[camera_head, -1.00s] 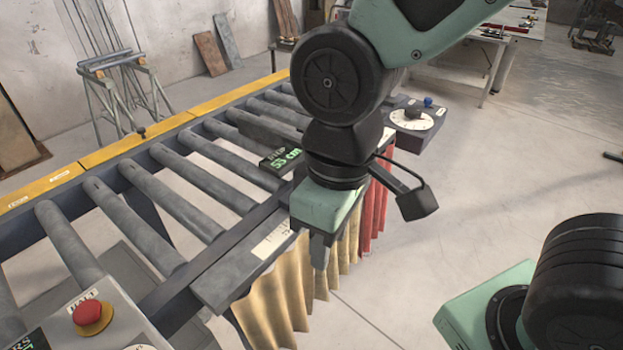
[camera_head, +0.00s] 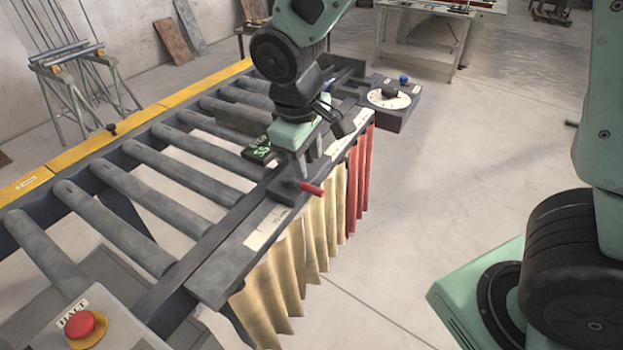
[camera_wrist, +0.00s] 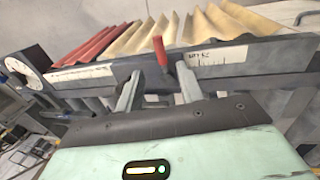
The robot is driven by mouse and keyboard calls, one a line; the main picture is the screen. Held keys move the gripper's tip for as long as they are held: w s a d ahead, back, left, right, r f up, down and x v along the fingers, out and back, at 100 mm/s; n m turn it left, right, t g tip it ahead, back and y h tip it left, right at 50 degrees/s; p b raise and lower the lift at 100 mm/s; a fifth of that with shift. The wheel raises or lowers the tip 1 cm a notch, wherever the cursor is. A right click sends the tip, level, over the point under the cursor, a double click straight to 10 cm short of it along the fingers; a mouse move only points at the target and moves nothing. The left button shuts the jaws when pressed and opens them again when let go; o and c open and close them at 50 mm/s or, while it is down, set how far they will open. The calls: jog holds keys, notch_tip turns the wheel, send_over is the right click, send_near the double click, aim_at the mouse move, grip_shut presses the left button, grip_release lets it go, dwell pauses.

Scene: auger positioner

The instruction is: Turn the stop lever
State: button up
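The stop lever has a red handle (camera_head: 312,189) that sticks out toward the front from a dark block (camera_head: 288,190) on the conveyor's side rail. In the wrist view the red handle (camera_wrist: 160,50) points upward in the picture, between the lines of my two fingers and around their tips. My gripper (camera_head: 308,167) is above and just behind the handle in the head view, pointing down. In the wrist view my gripper (camera_wrist: 158,72) has its fingers apart with a clear gap. I cannot tell whether either finger touches the lever.
The side rail carries a pale scale strip (camera_head: 268,228) with yellow and red curtains (camera_head: 318,235) hanging below. A dial box (camera_head: 390,98) with a blue knob stands at its far end. A display (camera_head: 258,152) and rollers lie behind. A red halt button (camera_head: 86,325) is at lower left.

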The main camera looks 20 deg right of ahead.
aim_at(312, 188)
jog(key=f, duration=0.5)
jog(key=w+d+f, duration=0.1)
jog(key=f, duration=0.1)
jog(key=shift+d+f+p, duration=0.1)
jog(key=shift+f+p, duration=0.2)
jog(key=shift+p, duration=0.05)
grip_shut()
